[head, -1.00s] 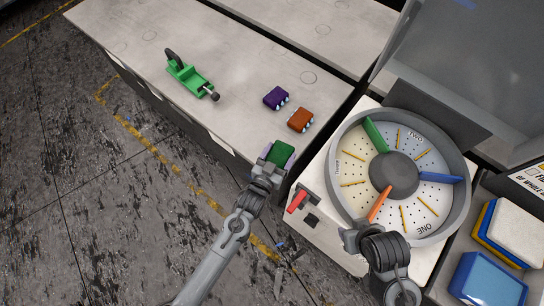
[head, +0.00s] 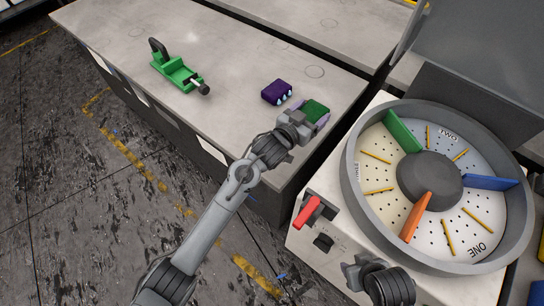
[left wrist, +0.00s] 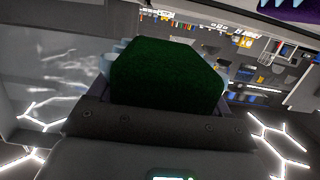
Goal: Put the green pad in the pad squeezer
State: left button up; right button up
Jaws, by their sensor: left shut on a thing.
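My left gripper (head: 307,120) is shut on the green pad (head: 316,110), over the right end of the grey table. The pad fills the middle of the left wrist view (left wrist: 165,75). A green vise-like device with a dark handle and a screw knob, which looks like the pad squeezer (head: 178,72), stands on the table to the left, well apart from the pad. My right gripper (head: 355,275) is low beside the white machine; whether its fingers are open does not show.
A purple pad (head: 276,92) lies on the table just left of my left gripper. The white machine (head: 312,240) has a round drum (head: 352,170) with coloured dividers and a red lever (head: 308,211). The table surface between squeezer and purple pad is clear.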

pick_arm(q)
jog(key=shift+w+r+b, duration=0.3)
jog(key=shift+r, duration=0.1)
jog(key=shift+s+a+f, duration=0.1)
jog(key=shift+a+f, duration=0.3)
jog(key=shift+a, duration=0.1)
jog(key=s+a+f, duration=0.1)
jog(key=a+f, duration=0.1)
jog(key=a, duration=0.1)
jog(key=s+a+f+b, duration=0.1)
jog(key=a+f, duration=0.1)
jog(key=a, duration=0.1)
jog(key=s+a+f+b, duration=0.1)
jog(key=a+f, duration=0.1)
jog(key=a, duration=0.1)
jog(key=shift+s+a+f, duration=0.1)
jog(key=shift+s+a, duration=0.15)
jog(key=shift+a, duration=0.05)
jog(key=shift+s+a+f, duration=0.1)
jog(key=shift+a+f, duration=0.05)
jog(key=shift+f, duration=0.4)
jog(key=shift+s+a+f, duration=0.1)
jog(key=shift+a+f, duration=0.05)
jog(key=shift+f, duration=0.35)
jog(key=shift+w+d+f, duration=0.1)
jog(key=shift+d+f, duration=0.05)
jog(key=shift+f, duration=0.6)
jog(key=shift+f, duration=0.1)
